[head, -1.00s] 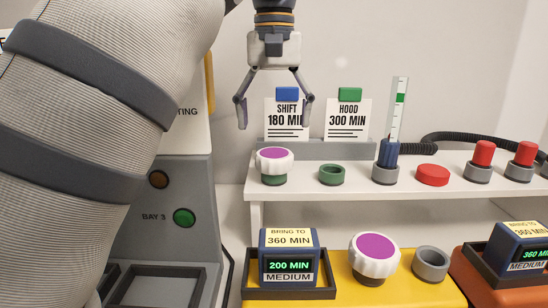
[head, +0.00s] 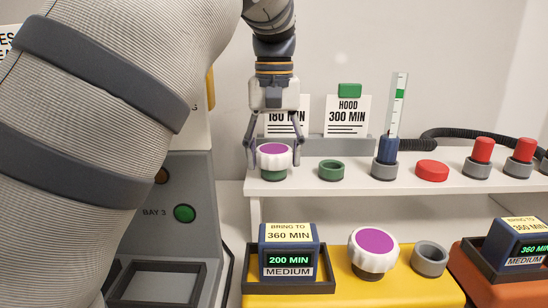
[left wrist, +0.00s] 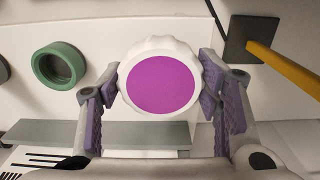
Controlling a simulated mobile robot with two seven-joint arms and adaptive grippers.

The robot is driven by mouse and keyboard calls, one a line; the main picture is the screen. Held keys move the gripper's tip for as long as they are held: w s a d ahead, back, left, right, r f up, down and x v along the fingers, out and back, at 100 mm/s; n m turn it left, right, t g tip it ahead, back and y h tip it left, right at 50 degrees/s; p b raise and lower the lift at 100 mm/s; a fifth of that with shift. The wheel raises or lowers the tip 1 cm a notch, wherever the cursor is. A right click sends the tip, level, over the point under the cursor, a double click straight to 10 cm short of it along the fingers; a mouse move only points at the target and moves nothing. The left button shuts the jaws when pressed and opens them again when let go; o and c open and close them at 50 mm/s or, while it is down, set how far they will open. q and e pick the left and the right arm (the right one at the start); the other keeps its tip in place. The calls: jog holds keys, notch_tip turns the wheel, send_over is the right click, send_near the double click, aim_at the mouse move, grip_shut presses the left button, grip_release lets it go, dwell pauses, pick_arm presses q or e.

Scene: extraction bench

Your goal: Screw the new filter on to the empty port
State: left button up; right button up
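A white knobbed filter with a purple top (head: 273,156) sits on a green port at the left end of the white shelf. My left gripper (head: 274,162) points down over it, one finger on each side, close in at its rim. In the left wrist view the filter (left wrist: 161,84) fills the space between the pads; whether both pads press on it is unclear. A second white filter with a purple top (head: 373,252) stands on the yellow block. An empty green port (head: 332,170) is right of the first filter. An empty grey port (head: 430,261) is on the yellow block.
Right along the shelf (head: 400,176) stand a blue-based gauge tube (head: 388,150), a red cap (head: 433,173) and red-topped grey ports (head: 482,154). A timer reading 200 MIN (head: 289,258) stands in front. SHIFT and HOOD cards (head: 346,118) stand behind.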

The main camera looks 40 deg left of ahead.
aim_at(274, 149)
pick_arm(q)
jog(key=c, duration=0.4)
jog(key=shift+r, duration=2.7)
